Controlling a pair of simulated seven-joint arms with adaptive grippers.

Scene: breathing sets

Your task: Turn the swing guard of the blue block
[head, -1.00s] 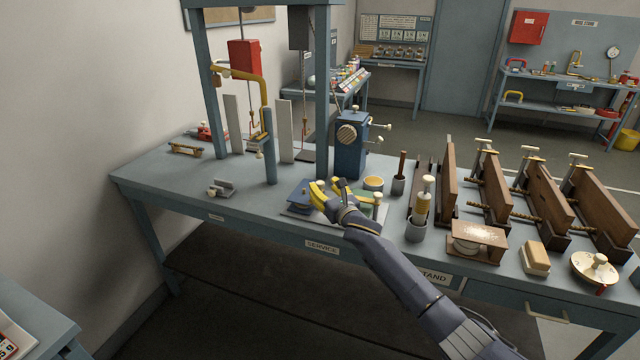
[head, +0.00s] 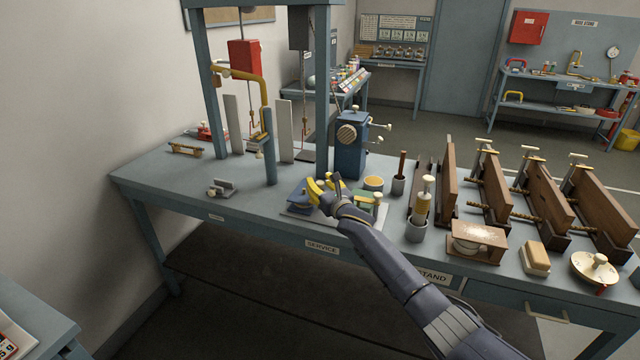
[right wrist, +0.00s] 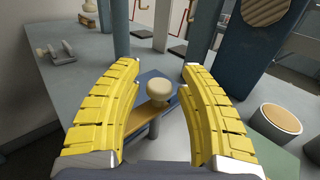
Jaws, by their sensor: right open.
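The blue block (head: 298,196) sits on a pale base plate near the front edge of the bench, left of a green block (head: 367,201). In the right wrist view the blue block (right wrist: 147,77) lies partly behind a tan strip (right wrist: 148,109), which looks like the swing guard, and a round cream knob (right wrist: 161,93). My right gripper (head: 324,186) is at the blue block's right side in the head view. Its yellow fingers are open, one on each side of the knob in the right wrist view (right wrist: 161,70), with visible gaps. My left gripper is out of view.
A blue post (head: 270,150) and a dark blue housing (head: 351,150) with cream knobs stand behind the blocks. A tan round cup (head: 374,183) is close on the right. A small grey bracket (head: 222,188) lies left, with bare bench around it.

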